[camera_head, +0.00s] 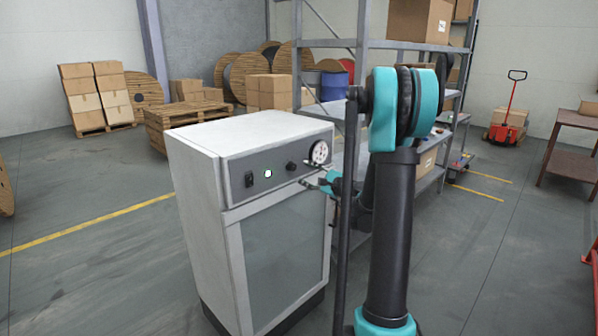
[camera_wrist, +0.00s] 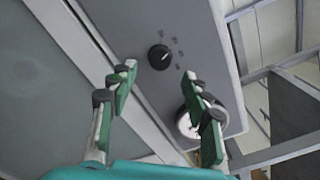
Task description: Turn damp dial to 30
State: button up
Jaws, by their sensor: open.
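The damp dial is probably the small black knob (camera_head: 291,166) on the grey control panel of a white cabinet. In the wrist view the black knob (camera_wrist: 159,57) shows ahead of my fingertips, with a pale pointer line and small dark marks beside it. The marks are too small to read. My gripper (camera_head: 308,173) is open in front of the panel, to the right of the knob. In the wrist view my gripper (camera_wrist: 161,77) has its fingers spread, with nothing between them. The knob lies beyond the gap, apart from both fingers.
A round white gauge (camera_head: 320,152) sits right of the knob; in the wrist view the gauge (camera_wrist: 184,125) is partly hidden by the right finger. Shelving (camera_head: 420,47) stands behind the cabinet.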

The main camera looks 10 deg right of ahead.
jog(key=v, duration=0.7)
jog(key=s+a+f+n+g+h, duration=0.3)
jog(key=s+a+f+n+g, duration=0.55)
jog(key=s, duration=0.45)
jog(key=s+d+f+n+g+h, duration=0.1)
jog(key=s+d+f+n+h, duration=0.1)
jog(key=s, duration=0.7)
jog(key=s+d+f+n+g+h, duration=0.1)
jog(key=s+d+f+n+h, duration=0.2)
jog(key=s+f+n+h, duration=0.2)
jog(key=s+f+n, duration=0.2)
jog(key=s+n, duration=0.1)
jog(key=s, duration=0.1)
jog(key=shift+s+h, duration=0.3)
jog(key=shift+s, duration=0.1)
jog(key=shift+d+f, duration=0.1)
jog(key=shift+f, duration=0.05)
